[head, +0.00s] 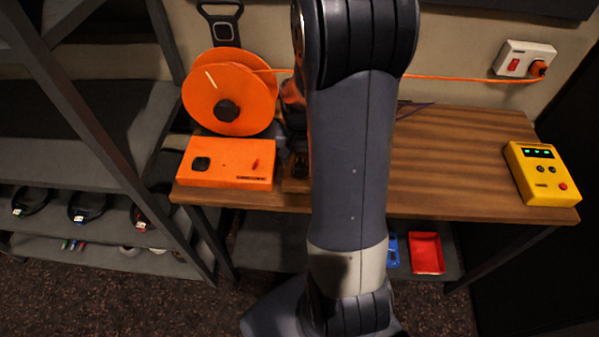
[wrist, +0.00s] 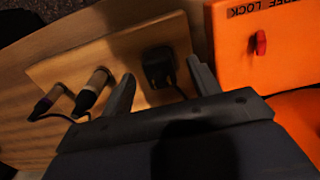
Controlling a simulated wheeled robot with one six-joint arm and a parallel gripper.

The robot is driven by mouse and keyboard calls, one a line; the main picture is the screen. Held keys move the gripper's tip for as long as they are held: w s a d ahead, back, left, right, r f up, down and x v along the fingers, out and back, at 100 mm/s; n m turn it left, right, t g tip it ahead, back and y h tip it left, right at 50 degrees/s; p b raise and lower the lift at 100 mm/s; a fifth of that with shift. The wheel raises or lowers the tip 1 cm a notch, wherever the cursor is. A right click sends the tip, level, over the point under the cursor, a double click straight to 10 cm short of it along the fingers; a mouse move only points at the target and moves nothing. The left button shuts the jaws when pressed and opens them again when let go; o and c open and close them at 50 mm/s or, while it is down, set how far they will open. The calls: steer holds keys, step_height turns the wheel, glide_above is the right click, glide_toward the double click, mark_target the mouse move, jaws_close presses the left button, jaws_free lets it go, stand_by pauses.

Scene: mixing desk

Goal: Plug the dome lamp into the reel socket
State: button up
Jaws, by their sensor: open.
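The orange reel box (head: 226,163) sits on the left of the desk, with a black round-cornered socket (head: 201,163) and a red lever (head: 255,166) on top. Its lever side shows at the right in the wrist view (wrist: 240,75). My gripper (wrist: 160,68) is open, its fingers either side of a black plug (wrist: 159,66) with a dark cable. The plug stands on a wooden board (wrist: 135,58). Two other plugs, one with a tan band (wrist: 92,90) and one with a purple band (wrist: 47,101), are left of the fingers. I cannot tell which belongs to the dome lamp; no lamp is identifiable.
An orange reel drum (head: 230,92) stands behind the box. Its cable runs along the wall to a wall outlet (head: 524,59). A yellow tester (head: 541,173) sits at the right end of the desk (head: 460,160). My arm hides the desk's middle; its right half is mostly clear.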

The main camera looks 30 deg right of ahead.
mark_target(300, 163)
steer(key=shift+f+b, duration=0.3)
steer(key=shift+f, duration=0.5)
steer(key=shift+c, duration=0.2)
stand_by(0.4)
jaws_close()
steer(key=shift+r, duration=0.1)
stand_by(0.4)
steer(key=shift+r+p, duration=2.3)
steer(key=shift+r, duration=0.7)
